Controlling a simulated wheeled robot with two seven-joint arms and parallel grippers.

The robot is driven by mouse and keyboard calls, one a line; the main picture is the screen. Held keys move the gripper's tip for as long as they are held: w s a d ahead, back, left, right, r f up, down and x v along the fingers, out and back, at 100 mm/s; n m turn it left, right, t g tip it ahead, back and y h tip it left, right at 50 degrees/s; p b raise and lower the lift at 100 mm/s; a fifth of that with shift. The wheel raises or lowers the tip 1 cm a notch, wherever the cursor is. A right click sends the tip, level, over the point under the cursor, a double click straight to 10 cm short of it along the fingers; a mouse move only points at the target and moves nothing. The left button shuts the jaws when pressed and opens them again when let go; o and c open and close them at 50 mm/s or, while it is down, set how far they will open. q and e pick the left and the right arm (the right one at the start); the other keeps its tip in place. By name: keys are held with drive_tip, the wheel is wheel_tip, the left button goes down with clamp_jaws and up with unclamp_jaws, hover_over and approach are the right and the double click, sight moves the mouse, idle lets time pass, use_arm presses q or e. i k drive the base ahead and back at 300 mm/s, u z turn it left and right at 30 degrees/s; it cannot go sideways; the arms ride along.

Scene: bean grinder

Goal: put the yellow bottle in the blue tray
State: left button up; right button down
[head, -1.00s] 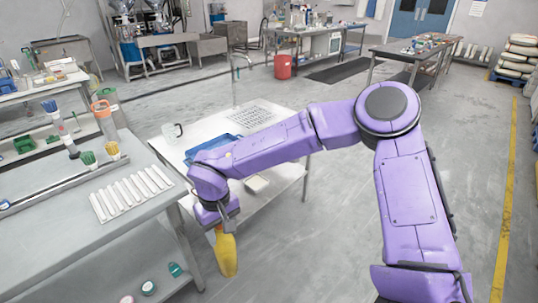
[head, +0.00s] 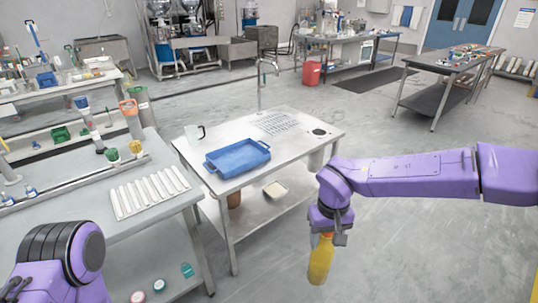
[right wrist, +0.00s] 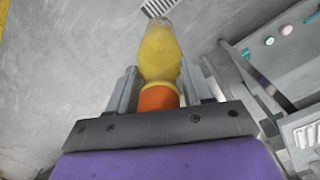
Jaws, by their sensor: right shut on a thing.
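The yellow bottle (head: 321,260) hangs from my right gripper (head: 328,236), which is shut on it at its top end. The bottle is out over the floor, to the right of the metal table and lower than its top. In the right wrist view the bottle (right wrist: 160,52) has an orange part (right wrist: 158,97) between the two fingers of the gripper (right wrist: 158,92). The blue tray (head: 237,158) lies on the table, left of and beyond the bottle, and looks empty. Part of my left arm shows at the lower left; its gripper is out of view.
A bench (head: 72,202) with white strips and brushes stands at left. The floor at right is clear.

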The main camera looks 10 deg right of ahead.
sight(234, 161)
drive_tip(key=z, duration=0.05)
drive_tip(key=i, duration=1.3)
drive_tip(key=u, duration=0.9)
drive_tip(key=i, duration=0.55)
